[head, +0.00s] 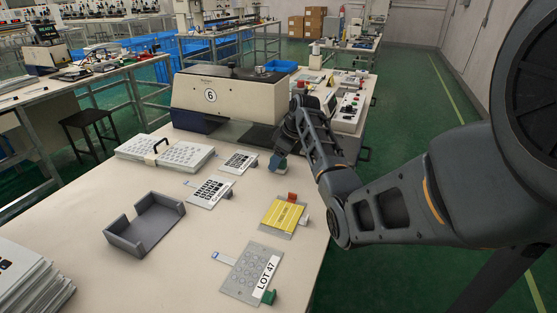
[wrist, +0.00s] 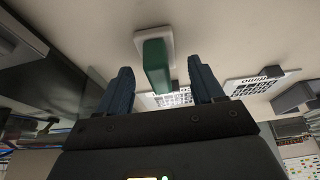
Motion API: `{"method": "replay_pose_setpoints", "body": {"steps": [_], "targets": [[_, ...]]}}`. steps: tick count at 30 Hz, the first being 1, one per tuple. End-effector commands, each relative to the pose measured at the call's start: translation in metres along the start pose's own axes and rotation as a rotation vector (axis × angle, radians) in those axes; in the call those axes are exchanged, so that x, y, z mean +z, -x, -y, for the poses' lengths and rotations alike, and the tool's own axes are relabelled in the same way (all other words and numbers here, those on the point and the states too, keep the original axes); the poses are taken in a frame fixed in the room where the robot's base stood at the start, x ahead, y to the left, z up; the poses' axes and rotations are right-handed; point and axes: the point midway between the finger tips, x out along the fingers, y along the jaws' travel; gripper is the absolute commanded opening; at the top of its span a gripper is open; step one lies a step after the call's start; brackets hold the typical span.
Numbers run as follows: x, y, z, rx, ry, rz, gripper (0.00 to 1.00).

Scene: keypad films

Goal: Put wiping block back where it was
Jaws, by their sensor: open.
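A block with a green handle on a pale flat base shows in the wrist view (wrist: 157,62); I take it for the wiping block. It seems to stand on the table top. My gripper (head: 279,162) is low over the table in front of the machine; its blue fingers also show in the wrist view (wrist: 163,85). The fingers are open, one on each side of the green handle, with a gap on both sides. In the head view I cannot make out the block; my gripper and arm cover that spot.
A cream machine marked 6 (head: 225,98) stands just behind. Keypad films (head: 211,190) lie left of my gripper. A yellow film (head: 283,214) with a red block (head: 292,197) and a LOT 47 film (head: 247,272) with a green block (head: 268,297) lie nearer. A grey tray (head: 123,239) is at left.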

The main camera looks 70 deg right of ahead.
Motion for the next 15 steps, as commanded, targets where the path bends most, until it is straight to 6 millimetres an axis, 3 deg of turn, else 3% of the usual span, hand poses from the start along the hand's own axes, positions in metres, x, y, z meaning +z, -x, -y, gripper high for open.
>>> {"method": "replay_pose_setpoints", "body": {"steps": [15], "targets": [[-0.001,0.095,-0.001,0.003,0.0,-0.003,0.67]]}}
